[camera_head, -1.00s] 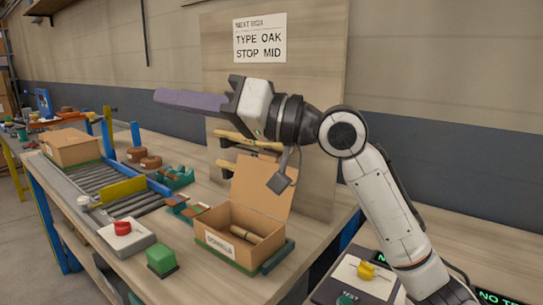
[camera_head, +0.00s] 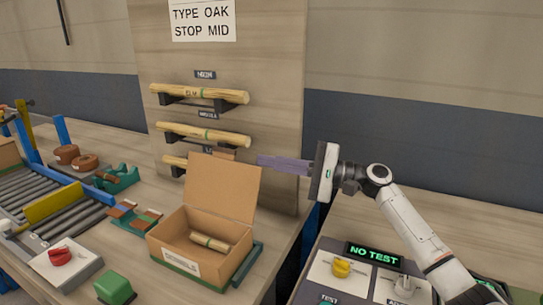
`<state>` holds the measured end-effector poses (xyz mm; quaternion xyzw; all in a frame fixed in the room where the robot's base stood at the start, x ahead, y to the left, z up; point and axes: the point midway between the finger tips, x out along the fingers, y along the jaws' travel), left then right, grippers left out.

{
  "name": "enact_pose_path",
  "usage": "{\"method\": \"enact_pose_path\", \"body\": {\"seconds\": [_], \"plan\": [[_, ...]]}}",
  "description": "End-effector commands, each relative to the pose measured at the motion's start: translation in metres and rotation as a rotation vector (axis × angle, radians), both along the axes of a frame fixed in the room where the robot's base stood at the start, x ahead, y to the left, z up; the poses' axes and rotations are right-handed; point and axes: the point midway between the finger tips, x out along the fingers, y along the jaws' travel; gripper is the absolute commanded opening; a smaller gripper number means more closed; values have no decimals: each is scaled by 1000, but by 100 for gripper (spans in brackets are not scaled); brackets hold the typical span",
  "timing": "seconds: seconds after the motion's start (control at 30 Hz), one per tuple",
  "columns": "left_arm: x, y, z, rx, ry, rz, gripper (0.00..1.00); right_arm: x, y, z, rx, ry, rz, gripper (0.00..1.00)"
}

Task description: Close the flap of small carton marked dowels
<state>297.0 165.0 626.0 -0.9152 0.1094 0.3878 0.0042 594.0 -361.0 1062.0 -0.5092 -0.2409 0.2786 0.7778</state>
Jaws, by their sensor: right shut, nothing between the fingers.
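The small carton (camera_head: 178,252) stands on the bench with a white label on its front; the label's lettering is too small to read for certain now. Its flap (camera_head: 222,188) stands up at the back, leaning slightly backward, so the carton is open. A dowel bundle (camera_head: 210,242) lies inside. My right gripper (camera_head: 262,161) is shut and empty, its purple fingers pointing left. Its tips appear beside the flap's upper right edge in the picture; whether they touch it I cannot tell. My left gripper is not in view.
A board behind holds several wooden pieces (camera_head: 205,134) on brackets. A green block (camera_head: 115,288), a red-knobbed box (camera_head: 66,262) and a roller conveyor (camera_head: 50,203) are at left. A control panel with a NO TEST display (camera_head: 374,253) is at lower right.

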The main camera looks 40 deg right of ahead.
Motion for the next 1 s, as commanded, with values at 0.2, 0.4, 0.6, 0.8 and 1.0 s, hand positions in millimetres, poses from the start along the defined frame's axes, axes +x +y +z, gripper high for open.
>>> {"method": "enact_pose_path", "body": {"seconds": [0.2, 0.4, 0.6, 0.8, 1.0], "plan": [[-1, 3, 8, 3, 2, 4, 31, 30, 28, 7, 2, -2, 0, 0], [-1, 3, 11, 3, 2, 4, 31, 45, 42, 7, 1, -2, -1, 0], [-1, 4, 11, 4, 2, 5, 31, 49, 45, 6, -1, 0, -1, 0], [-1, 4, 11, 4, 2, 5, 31, 48, 45, 6, -2, -1, -1, 0], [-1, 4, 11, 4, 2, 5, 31, 49, 52, 8, -18, -12, 8, 0]]}}
